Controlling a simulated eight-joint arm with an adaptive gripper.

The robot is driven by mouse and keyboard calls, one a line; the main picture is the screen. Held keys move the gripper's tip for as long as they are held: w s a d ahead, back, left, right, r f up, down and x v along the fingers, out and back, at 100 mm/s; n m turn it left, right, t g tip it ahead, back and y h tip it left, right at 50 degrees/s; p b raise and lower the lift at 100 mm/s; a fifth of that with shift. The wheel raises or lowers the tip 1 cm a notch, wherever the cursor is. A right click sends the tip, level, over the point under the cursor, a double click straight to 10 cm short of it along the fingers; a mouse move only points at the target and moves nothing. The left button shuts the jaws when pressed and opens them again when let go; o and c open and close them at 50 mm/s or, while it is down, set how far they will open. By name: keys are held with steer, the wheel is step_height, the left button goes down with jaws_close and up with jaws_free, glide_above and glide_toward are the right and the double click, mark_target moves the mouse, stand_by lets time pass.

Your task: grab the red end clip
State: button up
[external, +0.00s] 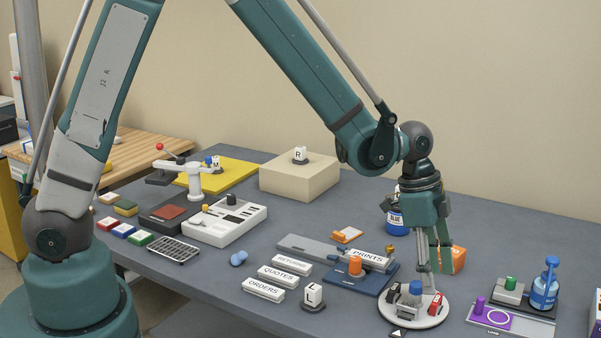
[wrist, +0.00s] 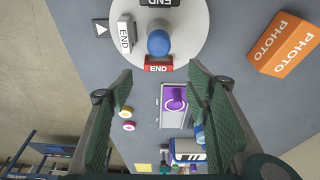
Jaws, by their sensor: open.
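The red end clip (external: 436,304) stands on the right part of a round white turntable (external: 413,317). In the wrist view the red end clip (wrist: 158,67), marked END, sits at the turntable's lower rim, below a blue knob (wrist: 158,42). My gripper (external: 433,268) is above the clip, fingers pointing down. In the wrist view its green fingers are spread wide and my gripper (wrist: 159,76) is open and empty, with the clip between the fingertip lines. I cannot tell the exact height gap.
A white clip (wrist: 125,34) and a black clip (wrist: 158,3) share the turntable. An orange PHOTO box (wrist: 285,43) is close on the right in the wrist view. A blue bottle (external: 544,288) and a purple-marked tray (external: 493,318) lie right of the turntable.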

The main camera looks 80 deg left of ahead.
mark_target(437, 299)
steer(key=shift+f, duration=0.1)
steer(key=shift+x, duration=2.5)
steer(key=shift+s+d, duration=0.1)
steer(key=shift+c, duration=0.3)
steer(key=c, duration=0.7)
